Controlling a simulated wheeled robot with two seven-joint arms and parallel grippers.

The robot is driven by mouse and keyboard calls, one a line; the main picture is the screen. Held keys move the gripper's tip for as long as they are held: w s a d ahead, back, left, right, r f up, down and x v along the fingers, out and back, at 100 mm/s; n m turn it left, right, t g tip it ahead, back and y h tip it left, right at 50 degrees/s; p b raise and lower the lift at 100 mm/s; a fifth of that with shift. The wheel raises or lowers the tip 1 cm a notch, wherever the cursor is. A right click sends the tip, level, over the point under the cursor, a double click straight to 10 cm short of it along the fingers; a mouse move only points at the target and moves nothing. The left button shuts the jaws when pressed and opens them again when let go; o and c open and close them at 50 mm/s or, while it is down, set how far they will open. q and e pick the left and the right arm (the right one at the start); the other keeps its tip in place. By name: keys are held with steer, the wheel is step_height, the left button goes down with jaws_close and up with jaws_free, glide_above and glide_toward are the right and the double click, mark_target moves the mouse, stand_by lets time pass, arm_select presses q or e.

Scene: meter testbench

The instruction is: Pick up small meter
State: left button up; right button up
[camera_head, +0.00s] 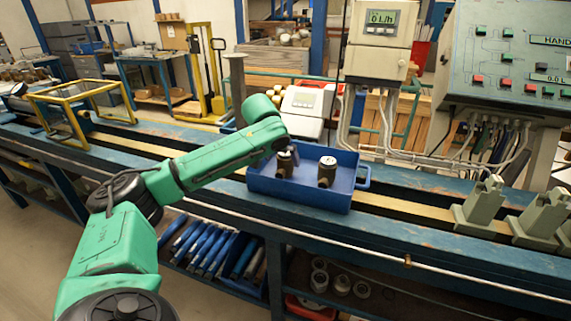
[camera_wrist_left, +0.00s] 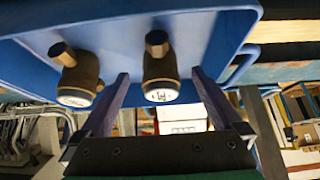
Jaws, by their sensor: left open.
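A blue tray (camera_head: 300,191) on the bench holds two brass-brown meters with white round faces. The left meter (camera_head: 284,166) is partly hidden by my left gripper (camera_head: 291,152). The right meter (camera_head: 326,172) stands clear of it. They look close in size, so I cannot tell for sure which is the small one. In the left wrist view, my open left gripper (camera_wrist_left: 160,75) has one meter (camera_wrist_left: 160,68) between its two fingers, with gaps on both sides. The other meter (camera_wrist_left: 77,77) is outside the fingers to the left. My right gripper is not in view.
A white display unit (camera_head: 381,22) stands on pipes behind the tray, with a control panel (camera_head: 508,60) to its right. Grey-green clamps (camera_head: 480,208) sit on the bench at right. A yellow frame (camera_head: 80,95) is at left. The rail between tray and clamps is clear.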

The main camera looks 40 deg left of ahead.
mark_target(285, 165)
arm_select(q)
steer(key=p+x, duration=0.1)
steer(key=x, duration=0.4)
steer(key=shift+w+a+f, duration=0.1)
steer(key=shift+w+f, duration=0.1)
steer(key=shift+w, duration=0.1)
steer(key=shift+w+f, duration=0.1)
steer(key=shift+f, duration=0.15)
steer(key=shift+w+a+f, duration=0.1)
steer(key=shift+c, duration=0.3)
steer(key=c, duration=1.5)
jaws_close()
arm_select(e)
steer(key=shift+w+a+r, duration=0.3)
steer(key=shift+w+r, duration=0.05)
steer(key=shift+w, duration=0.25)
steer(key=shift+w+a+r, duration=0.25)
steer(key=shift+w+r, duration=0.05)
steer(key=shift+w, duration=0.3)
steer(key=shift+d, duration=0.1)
